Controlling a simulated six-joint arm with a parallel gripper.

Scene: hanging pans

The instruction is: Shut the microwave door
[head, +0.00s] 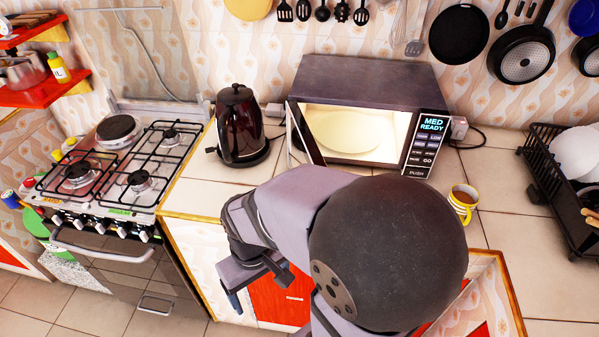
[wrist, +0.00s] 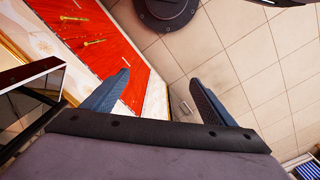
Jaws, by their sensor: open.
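The microwave (head: 370,75) stands on the counter against the back wall. Its inside is lit, and a round plate shows within. The microwave door (head: 303,133) stands open, swung out from the left side and seen nearly edge-on; part of it is hidden behind my arm. My gripper (head: 236,298) is in front of the counter, below and left of the microwave, pointing down and apart from the door. In the wrist view my gripper (wrist: 160,80) has its two blue fingers spread with nothing between them.
A dark kettle (head: 240,125) stands left of the microwave, close to the door. A striped mug (head: 463,205) sits on the counter at the right, near a black dish rack (head: 545,180). A gas stove (head: 120,170) is at the left. Red cabinet fronts (wrist: 95,45) are below the counter.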

